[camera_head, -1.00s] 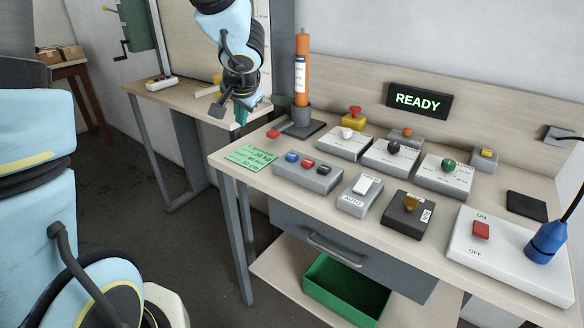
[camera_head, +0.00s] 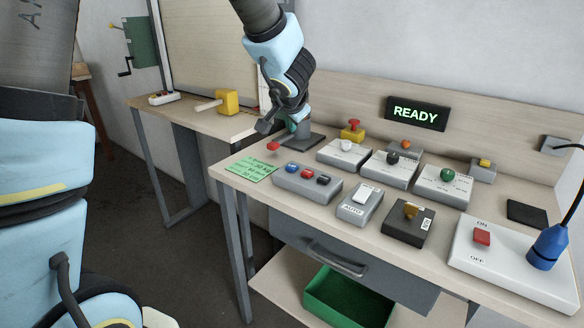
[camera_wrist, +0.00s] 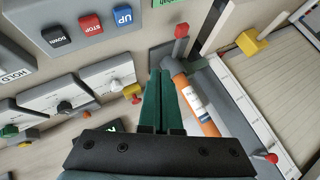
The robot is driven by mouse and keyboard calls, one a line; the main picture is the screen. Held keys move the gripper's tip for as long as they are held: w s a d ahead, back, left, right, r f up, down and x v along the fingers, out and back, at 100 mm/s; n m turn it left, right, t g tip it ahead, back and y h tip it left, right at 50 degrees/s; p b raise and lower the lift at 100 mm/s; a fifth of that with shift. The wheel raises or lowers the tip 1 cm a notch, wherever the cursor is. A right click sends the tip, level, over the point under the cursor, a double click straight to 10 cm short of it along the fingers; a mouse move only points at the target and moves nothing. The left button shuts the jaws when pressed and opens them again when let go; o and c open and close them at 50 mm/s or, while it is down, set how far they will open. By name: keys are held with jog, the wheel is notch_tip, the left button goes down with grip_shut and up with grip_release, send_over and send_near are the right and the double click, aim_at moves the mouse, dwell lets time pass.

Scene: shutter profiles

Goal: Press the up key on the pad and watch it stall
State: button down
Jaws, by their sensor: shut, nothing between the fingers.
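The grey key pad (camera_head: 306,184) sits near the front left of the bench with a blue, a red and a dark key in a row. In the wrist view its lettering reads UP on the blue key (camera_wrist: 122,15) and STOP on the red key (camera_wrist: 91,24). The UP key is the left end key (camera_head: 292,168) in the head view. My gripper (camera_head: 291,128) is shut and empty, above the bench's back left, behind the pad and apart from it.
A green READY sign (camera_head: 416,113) is lit on the backboard. Several other switch boxes fill the bench. A green label (camera_head: 252,169) lies left of the pad.

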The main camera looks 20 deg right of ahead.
jog(key=b, duration=0.6)
send_over(291, 168)
notch_tip(291, 168, down, 8)
jog(key=shift+s+r, duration=0.1)
jog(key=shift+r, duration=0.15)
jog(key=shift+f+b, duration=0.45)
jog(key=shift+b, duration=0.1)
jog(key=shift+f, duration=0.1)
dwell(1.0)
jog(key=shift+f+b, duration=0.35)
jog(key=shift+b, duration=0.4)
jog(key=shift+f+b, duration=0.45)
jog(key=shift+b, duration=0.35)
dwell(0.4)
jog(key=shift+r, duration=0.15)
dwell(0.3)
jog(key=shift+r+p, duration=0.5)
jog(key=shift+r, duration=0.3)
